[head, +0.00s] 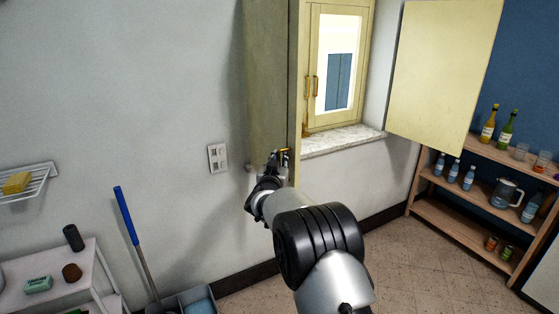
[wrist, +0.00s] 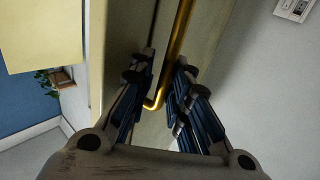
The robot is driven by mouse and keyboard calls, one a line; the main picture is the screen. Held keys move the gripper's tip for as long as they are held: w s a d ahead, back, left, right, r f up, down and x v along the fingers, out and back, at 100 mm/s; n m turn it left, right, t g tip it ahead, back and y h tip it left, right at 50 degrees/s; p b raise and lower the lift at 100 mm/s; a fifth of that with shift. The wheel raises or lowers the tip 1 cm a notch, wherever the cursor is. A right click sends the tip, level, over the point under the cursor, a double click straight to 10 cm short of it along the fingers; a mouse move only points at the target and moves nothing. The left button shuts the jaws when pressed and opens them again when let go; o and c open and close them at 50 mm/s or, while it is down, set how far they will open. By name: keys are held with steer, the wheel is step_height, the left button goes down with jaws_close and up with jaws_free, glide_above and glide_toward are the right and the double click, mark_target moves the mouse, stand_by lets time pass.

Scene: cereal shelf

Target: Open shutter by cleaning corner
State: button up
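The left shutter (head: 272,75), on the cleaning-corner side of the window, is a tall cream panel standing swung out from the wall. Its brass handle (head: 284,151) is at the lower part, by my gripper (head: 276,160). In the wrist view the handle (wrist: 178,48) runs down between the blue-padded fingers of my gripper (wrist: 165,85) and bends at its lower end. The fingers are apart, one on each side of the handle, with a gap showing. The right shutter (head: 445,72) is also swung out from the window (head: 338,65).
A marble sill (head: 342,140) juts out under the window. A wall switch (head: 217,157) is left of the left shutter. A blue-handled mop (head: 126,215), a bucket (head: 198,307) and a white cart (head: 55,270) stand at left. A wooden shelf (head: 455,205) stands at right.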

steer(key=shift+o, duration=0.3)
steer(key=shift+w, duration=0.1)
steer(key=shift+a, duration=0.1)
steer(key=s+a, duration=0.2)
steer(key=s, duration=1)
steer(key=shift+w, duration=0.1)
